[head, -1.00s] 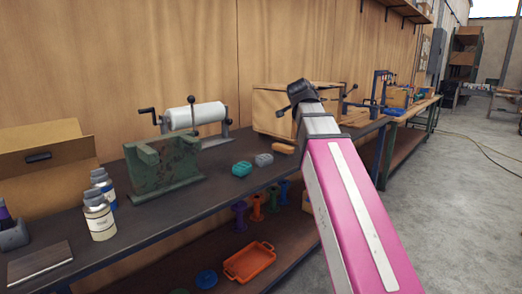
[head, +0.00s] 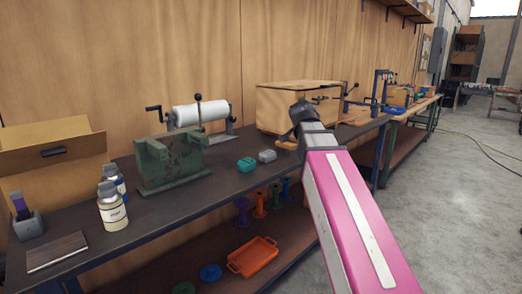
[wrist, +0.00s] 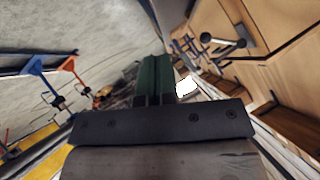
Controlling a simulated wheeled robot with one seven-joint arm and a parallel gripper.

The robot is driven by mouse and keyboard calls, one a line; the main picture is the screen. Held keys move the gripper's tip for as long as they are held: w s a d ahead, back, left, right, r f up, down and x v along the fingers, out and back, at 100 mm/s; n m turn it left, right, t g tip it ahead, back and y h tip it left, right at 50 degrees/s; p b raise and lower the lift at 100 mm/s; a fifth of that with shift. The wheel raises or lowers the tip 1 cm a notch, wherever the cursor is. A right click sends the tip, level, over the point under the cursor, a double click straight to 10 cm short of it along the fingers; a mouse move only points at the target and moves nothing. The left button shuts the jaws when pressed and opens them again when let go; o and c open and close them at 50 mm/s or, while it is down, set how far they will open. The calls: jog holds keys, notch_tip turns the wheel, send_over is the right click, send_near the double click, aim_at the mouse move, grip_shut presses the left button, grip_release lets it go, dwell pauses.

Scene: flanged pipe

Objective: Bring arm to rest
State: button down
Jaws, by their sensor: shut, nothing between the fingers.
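My arm (head: 345,215), pink with a white stripe, rises from the bottom right of the head view and leans over the front edge of the workbench. Its dark end (head: 303,112) shows in front of a wooden box. The fingers of my gripper are hidden or too small to tell in the head view. In the wrist view, my gripper (wrist: 158,62) shows as two dark green fingers side by side, shut with nothing visible between them.
The bench (head: 215,190) holds a green metal fixture (head: 172,162), a white roll (head: 200,114), bottles (head: 113,207) and the wooden box (head: 275,104). Coloured flanged pipes (head: 242,212) and an orange tray (head: 253,256) are on the lower shelf. Open floor (head: 450,200) lies to the right.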

jog(key=s+f+n+g+y, duration=0.1)
jog(key=s+f+n+g, duration=0.2)
jog(key=f, duration=1.2)
jog(key=s+f+n+g+y, duration=0.1)
jog(key=s+f+n+g, duration=0.2)
jog(key=s+f, duration=0.7)
jog(key=s+f+n+g+y, duration=0.2)
jog(key=s+f+n+g, duration=0.2)
jog(key=f, duration=1.6)
jog(key=shift+s+d+f+n, duration=0.25)
jog(key=shift+s+f+n, duration=0.25)
jog(key=shift+s, duration=0.75)
jog(key=shift+r, duration=0.1)
